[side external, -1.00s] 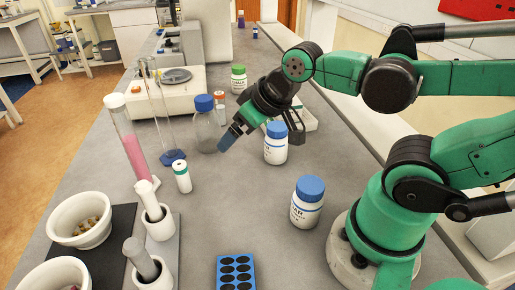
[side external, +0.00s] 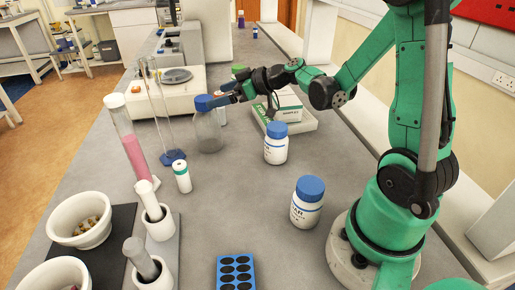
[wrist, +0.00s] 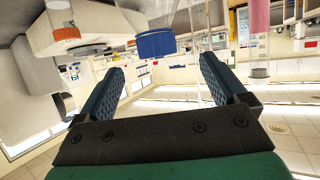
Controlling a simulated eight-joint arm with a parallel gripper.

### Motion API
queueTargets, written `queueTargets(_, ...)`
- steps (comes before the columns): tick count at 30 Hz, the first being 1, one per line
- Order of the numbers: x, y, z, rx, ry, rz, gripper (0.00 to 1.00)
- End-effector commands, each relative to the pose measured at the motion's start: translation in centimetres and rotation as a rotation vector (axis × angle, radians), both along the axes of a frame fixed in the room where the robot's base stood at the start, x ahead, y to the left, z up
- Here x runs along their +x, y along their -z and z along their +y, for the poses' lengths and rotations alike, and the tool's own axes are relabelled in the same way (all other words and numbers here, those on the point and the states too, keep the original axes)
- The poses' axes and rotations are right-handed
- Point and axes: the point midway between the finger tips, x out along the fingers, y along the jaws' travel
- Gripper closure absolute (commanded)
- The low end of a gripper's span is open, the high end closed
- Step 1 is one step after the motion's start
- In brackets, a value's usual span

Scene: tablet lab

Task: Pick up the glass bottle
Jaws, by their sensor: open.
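The glass bottle (side external: 208,135) is clear, with a blue cap, and stands upright on the grey bench in the side view. My gripper (side external: 218,99) is at cap height, with its blue fingers close to the cap on its right side. In the wrist view, which looks upside down, the blue cap (wrist: 155,43) shows just beyond and between the fingertips of my open gripper (wrist: 162,66). Nothing is held. The fingers overlap the cap in the side view, so I cannot tell there whether they touch it. Most of the bottle body is out of the wrist view.
A glass stand with a blue base (side external: 172,157) and a pink-filled tube (side external: 133,150) are to the left. A white blue-capped jar (side external: 276,150) and a boxed tray (side external: 290,112) are to the right.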

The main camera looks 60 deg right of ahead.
Motion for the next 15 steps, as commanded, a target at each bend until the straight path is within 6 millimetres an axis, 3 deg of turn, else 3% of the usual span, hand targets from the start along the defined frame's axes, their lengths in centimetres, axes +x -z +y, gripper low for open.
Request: queueTargets(15,4.6,2.0,1.4,-0.004,-0.002,-0.016,0.08)
